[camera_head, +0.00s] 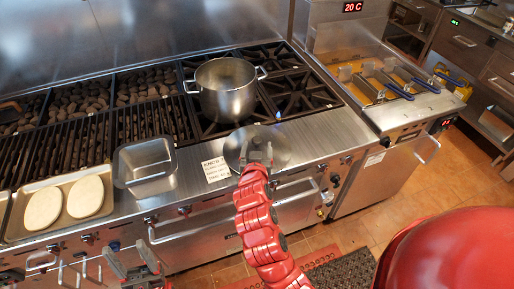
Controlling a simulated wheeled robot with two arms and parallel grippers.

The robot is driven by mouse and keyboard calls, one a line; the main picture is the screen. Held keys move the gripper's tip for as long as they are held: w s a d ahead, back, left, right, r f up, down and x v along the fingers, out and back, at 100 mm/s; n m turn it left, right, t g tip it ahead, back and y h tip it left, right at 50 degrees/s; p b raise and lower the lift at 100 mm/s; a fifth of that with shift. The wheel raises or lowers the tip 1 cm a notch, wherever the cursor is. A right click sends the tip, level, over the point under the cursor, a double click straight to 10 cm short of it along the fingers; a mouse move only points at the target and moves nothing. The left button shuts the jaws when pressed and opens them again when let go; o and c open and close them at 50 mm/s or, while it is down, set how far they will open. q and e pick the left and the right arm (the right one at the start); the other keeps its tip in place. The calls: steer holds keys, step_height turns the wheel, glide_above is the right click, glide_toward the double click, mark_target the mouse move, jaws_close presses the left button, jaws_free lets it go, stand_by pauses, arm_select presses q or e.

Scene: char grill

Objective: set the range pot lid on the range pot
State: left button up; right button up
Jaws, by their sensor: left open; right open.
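The range pot (226,92) is a steel pot with two side handles and no cover, upright on the range burners. The round metal range pot lid (279,143) lies on the steel front ledge, in front of the pot and slightly right. My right gripper (257,154) is open over the lid and hides its middle. I cannot tell whether its fingers touch the lid or its knob. My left gripper (138,264) is open and empty, low in front of the range at the bottom left.
A square steel pan (146,164) and a printed sign (215,169) sit left of the lid. A tray (17,229) with two pale oval pieces (64,205) is further left. A fryer with blue-handled baskets (384,84) stands right. The ledge right of the lid is clear.

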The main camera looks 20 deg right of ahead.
mark_target(257, 141)
steer(key=p+x, duration=0.2)
steer(key=x, duration=0.2)
steer(key=shift+w+p, duration=0.3)
steer(key=shift+w+f, duration=0.1)
steer(key=shift+w, duration=0.05)
jaws_close()
